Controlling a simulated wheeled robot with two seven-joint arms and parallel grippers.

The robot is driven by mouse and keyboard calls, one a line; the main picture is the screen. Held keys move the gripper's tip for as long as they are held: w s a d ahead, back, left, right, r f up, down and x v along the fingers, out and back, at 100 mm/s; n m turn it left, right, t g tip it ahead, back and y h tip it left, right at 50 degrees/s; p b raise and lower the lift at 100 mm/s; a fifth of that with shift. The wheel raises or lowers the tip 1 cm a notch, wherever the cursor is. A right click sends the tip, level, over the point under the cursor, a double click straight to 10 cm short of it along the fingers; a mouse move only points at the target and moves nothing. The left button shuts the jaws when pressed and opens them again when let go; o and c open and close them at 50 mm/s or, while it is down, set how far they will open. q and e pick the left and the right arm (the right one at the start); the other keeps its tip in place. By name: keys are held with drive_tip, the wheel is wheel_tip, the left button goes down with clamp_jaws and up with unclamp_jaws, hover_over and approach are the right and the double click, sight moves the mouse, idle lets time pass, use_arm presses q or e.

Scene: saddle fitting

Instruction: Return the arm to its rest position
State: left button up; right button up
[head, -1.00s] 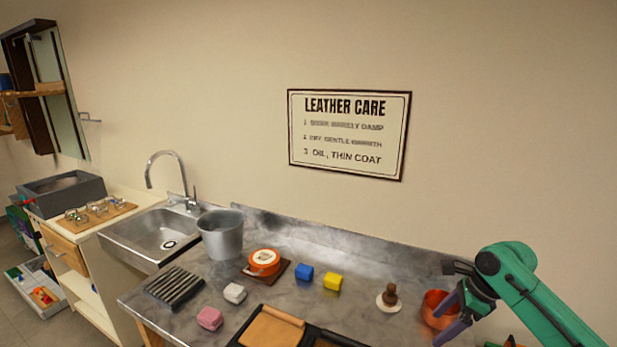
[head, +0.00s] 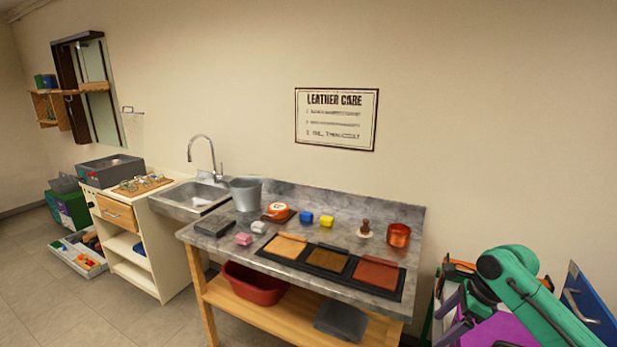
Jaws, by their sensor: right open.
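My right arm (head: 530,290) is green and comes in from the lower right. My right gripper (head: 447,318) has dark purple-grey fingers and is open, with nothing seen between them. It is to the right of the steel-topped workbench (head: 375,295) in the picture, apart from the things on it. A copper cup (head: 398,235) stands upright at the right end of the bench top. My left gripper is not in view.
The bench holds a brown-handled tool (head: 365,229), a metal bucket (head: 246,193) and leather panels (head: 284,245). A red basin (head: 254,283) is on the lower shelf. Coloured items and a blue panel (head: 592,300) are around my right arm. Floor at the left is open.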

wheel_tip(320, 180, down, 16)
drive_tip(key=w+d+n+t+h, duration=0.1)
drive_tip(key=w+d+n, duration=0.1)
drive_tip(key=n, duration=0.2)
drive_tip(key=s+d+f+n+h+b, duration=0.1)
drive_tip(key=s+f+n, duration=0.4)
drive_tip(key=f, duration=0.5)
drive_tip(key=s+d+f+n+h, duration=0.1)
drive_tip(key=s+f+n+h, duration=0.15)
drive_tip(key=s+f, duration=0.65)
use_arm(q)
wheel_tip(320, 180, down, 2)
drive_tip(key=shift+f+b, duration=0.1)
drive_tip(key=shift+b, duration=0.35)
use_arm(e)
drive_tip(key=s+a+f+n, duration=0.2)
drive_tip(key=s+f+n, duration=0.2)
drive_tip(key=s, duration=0.5)
drive_tip(key=s+a+f+n+g, duration=0.1)
drive_tip(key=s+a+f+n, duration=0.2)
drive_tip(key=s, duration=0.7)
drive_tip(key=s+a+f+n+g, duration=0.1)
drive_tip(key=s+a+f+n, duration=0.2)
drive_tip(key=s+f+n, duration=0.4)
wheel_tip(320, 180, down, 2)
drive_tip(key=s, duration=0.2)
drive_tip(key=shift+s, duration=0.3)
